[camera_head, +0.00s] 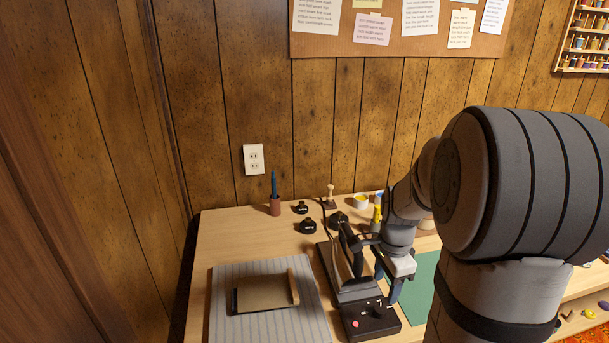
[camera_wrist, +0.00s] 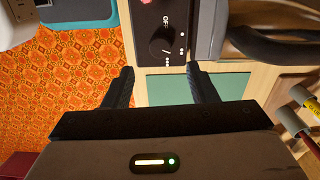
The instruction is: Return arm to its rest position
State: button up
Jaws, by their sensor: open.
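My gripper (camera_head: 387,278) hangs at the end of my arm over the right part of the table, beside a dark machine (camera_head: 350,290). In the wrist view my gripper (camera_wrist: 160,68) has its two dark fingers spread apart with nothing between them. Beyond the fingertips is a black control box (camera_wrist: 163,22) with a round knob and the word OFF. It also shows in the head view (camera_head: 371,322), with a red button. Whether the fingers touch anything is not clear. My arm is bent and fills the right side of the head view.
A striped mat (camera_head: 222,315) with a brown board (camera_head: 262,296) lies on the left of the wooden table (camera_head: 228,229). A green mat (camera_head: 418,285) lies under my arm. A pen cup (camera_head: 275,206), black knobs (camera_head: 301,208) and a yellow bottle (camera_head: 376,219) stand near the back wall.

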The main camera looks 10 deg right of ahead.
jog(key=s+a+r+n+t+p, duration=0.2)
jog(key=s+a+r+n, duration=0.9)
jog(key=n, duration=0.6)
jog(key=shift+s+a+r+t+p, duration=0.25)
jog(key=shift+s+a+p, duration=0.3)
jog(key=shift+s, duration=0.3)
jog(key=shift+d, duration=0.15)
